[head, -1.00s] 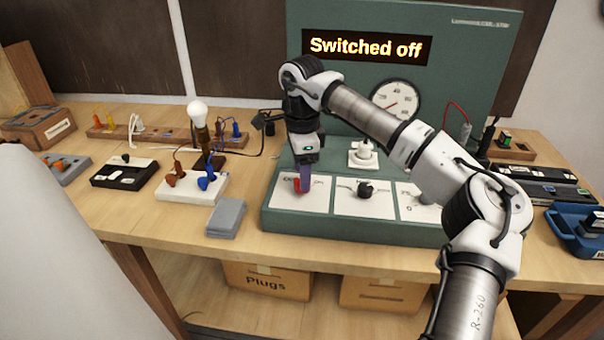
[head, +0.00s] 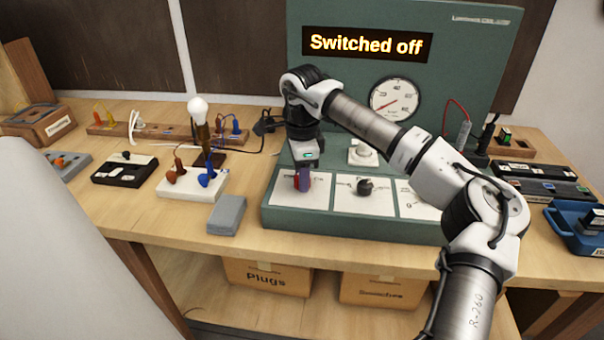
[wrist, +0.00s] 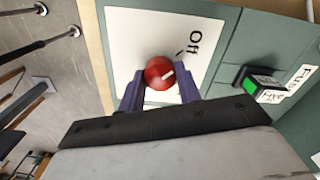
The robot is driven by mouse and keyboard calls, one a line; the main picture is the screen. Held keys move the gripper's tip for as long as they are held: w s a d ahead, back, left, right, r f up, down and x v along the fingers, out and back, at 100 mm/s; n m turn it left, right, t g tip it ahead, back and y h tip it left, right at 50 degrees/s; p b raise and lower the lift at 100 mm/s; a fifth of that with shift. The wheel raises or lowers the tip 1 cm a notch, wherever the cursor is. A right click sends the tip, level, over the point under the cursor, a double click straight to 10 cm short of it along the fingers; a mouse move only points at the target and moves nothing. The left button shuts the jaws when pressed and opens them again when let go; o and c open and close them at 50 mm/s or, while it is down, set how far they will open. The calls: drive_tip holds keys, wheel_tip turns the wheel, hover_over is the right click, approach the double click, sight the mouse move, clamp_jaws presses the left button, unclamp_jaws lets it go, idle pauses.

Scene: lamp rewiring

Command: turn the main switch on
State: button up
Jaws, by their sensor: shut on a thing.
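The main switch is a red round knob (wrist: 159,73) with a white pointer mark, on a white plate (wrist: 120,35) at the left of the green test panel (head: 350,232). The word "Off" shows on the plate in the wrist view. My gripper (head: 303,182) reaches down onto the knob from above. Its purple fingers, also in the wrist view (wrist: 160,88), are closed on both sides of the knob. In the head view the fingers hide much of the knob. The panel's display (head: 367,44) reads "Switched off".
A black knob (head: 365,187) sits on the middle plate, just right of my gripper. A grey block (head: 227,214) lies left of the panel. A lit-less bulb (head: 198,108) stands behind it. A dial gauge (head: 394,98) is on the upright board.

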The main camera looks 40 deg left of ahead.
drive_tip(key=m+b, duration=0.1)
drive_tip(key=m, duration=0.3)
drive_tip(key=shift+m, duration=0.4)
drive_tip(key=m+b, duration=0.1)
drive_tip(key=m, duration=0.3)
drive_tip(key=shift+m, duration=0.3)
drive_tip(key=m+b, duration=0.1)
drive_tip(key=m, duration=0.3)
drive_tip(key=shift+m+b, duration=0.6)
drive_tip(key=shift+m, duration=1.7)
drive_tip(key=o, duration=1)
drive_tip(key=shift+c, duration=0.2)
drive_tip(key=shift+r, duration=0.1)
